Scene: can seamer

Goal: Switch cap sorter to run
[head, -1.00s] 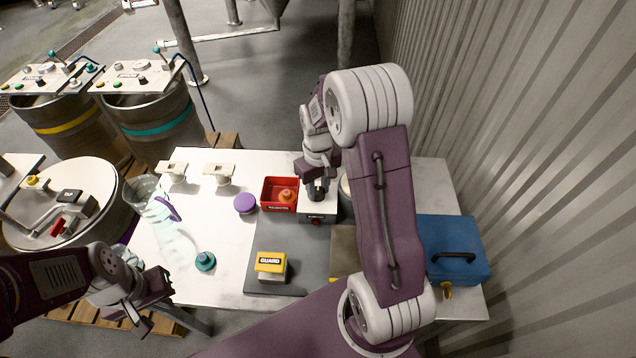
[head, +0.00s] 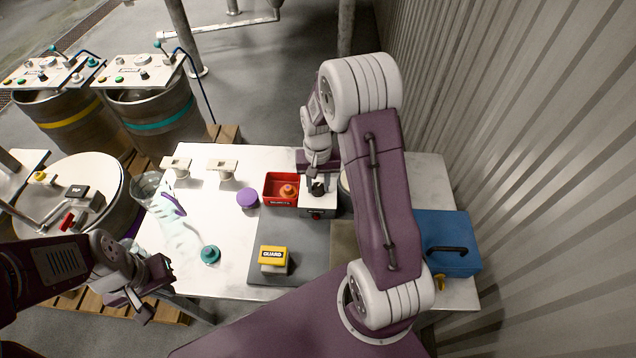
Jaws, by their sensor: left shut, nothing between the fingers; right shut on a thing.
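A small white control box (head: 318,203) with a black rotary knob (head: 318,189) on top and a dark label on its front stands at the back of the grey mat, beside the red bin. I take it for the cap sorter's switch; its label is too small to read. My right gripper (head: 318,182) points down from above and is shut on the black knob, partly hiding it. The knob's exact pointing direction is unclear. My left gripper (head: 143,306) is shut and empty, off the table's front left edge, far from the box.
A red bin (head: 270,197) holds an orange piece. A yellow GUARD block (head: 273,254), a purple cap (head: 247,198), a teal cap (head: 210,255) and a blue case (head: 447,235) are on the table. Kegs stand at the left; a corrugated wall (head: 540,150) bounds the right.

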